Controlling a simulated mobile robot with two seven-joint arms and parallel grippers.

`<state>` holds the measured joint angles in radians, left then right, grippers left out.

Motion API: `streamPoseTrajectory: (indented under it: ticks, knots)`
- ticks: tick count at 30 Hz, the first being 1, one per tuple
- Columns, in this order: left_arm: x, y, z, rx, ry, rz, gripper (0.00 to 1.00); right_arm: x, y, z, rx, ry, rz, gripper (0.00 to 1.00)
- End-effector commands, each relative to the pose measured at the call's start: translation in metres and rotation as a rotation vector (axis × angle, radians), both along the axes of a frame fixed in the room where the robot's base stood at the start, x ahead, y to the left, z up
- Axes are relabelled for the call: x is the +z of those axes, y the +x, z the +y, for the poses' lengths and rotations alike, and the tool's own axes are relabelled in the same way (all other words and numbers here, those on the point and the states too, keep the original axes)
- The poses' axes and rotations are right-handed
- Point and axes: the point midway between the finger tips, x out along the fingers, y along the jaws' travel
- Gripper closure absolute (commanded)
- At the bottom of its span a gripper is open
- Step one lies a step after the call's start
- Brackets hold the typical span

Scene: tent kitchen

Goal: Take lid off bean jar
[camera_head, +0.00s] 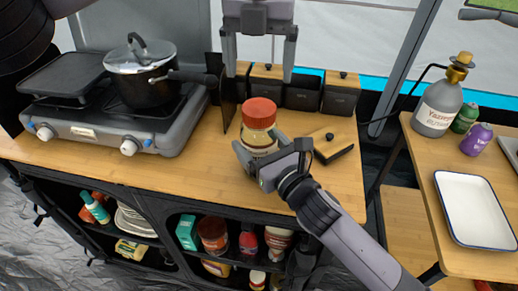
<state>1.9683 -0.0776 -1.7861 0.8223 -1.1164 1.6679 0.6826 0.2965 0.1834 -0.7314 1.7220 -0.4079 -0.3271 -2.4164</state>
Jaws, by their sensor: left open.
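The bean jar (257,136) is on the wooden counter, upright, with its red lid (260,108) on top. My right gripper (260,148) comes in from the lower right and is shut on the jar's body, one finger at each side, below the lid. It hides the lower part of the jar. My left gripper (259,72) hangs above and behind the jar in the picture, pointing down. Its two fingers are wide apart with nothing between them, and it is clear of the lid.
Several dark canisters with wooden lids (267,71) stand behind the jar. A wooden-topped box (325,141) lies right of it. A stove (112,125) with a lidded pot (150,85) is at left. A side table holds a white tray (475,209) and a gas bottle (436,110).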

Motion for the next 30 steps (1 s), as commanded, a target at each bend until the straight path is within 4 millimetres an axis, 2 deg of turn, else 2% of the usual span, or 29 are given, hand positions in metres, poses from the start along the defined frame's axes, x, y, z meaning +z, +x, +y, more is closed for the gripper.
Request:
streamPoseTrajectory:
  ticks: [1,4,5,11,30]
  knots:
    - [0.0,0.0,0.0,0.0,0.0,0.0,0.13,-0.0002,0.0,-0.0001,0.0,0.0,0.0,0.62]
    - [0.0,0.0,0.0,-0.002,0.0,0.0,0.13,-0.0002,-0.0001,-0.0002,0.0,0.0,0.001,0.94]
    - [0.0,0.0,0.0,-0.005,0.0,0.0,0.13,-0.0003,-0.0001,-0.0002,0.0,0.0,0.001,1.0]
    - [-0.0002,-0.0002,-0.0002,-0.132,0.001,0.001,0.13,-0.0004,-0.0002,-0.0002,0.0,0.0,0.001,1.0]
    - [-0.0007,-0.0012,-0.0016,-1.144,0.002,0.003,0.13,-0.0008,-0.0003,-0.0002,0.0,0.0,0.002,1.0]
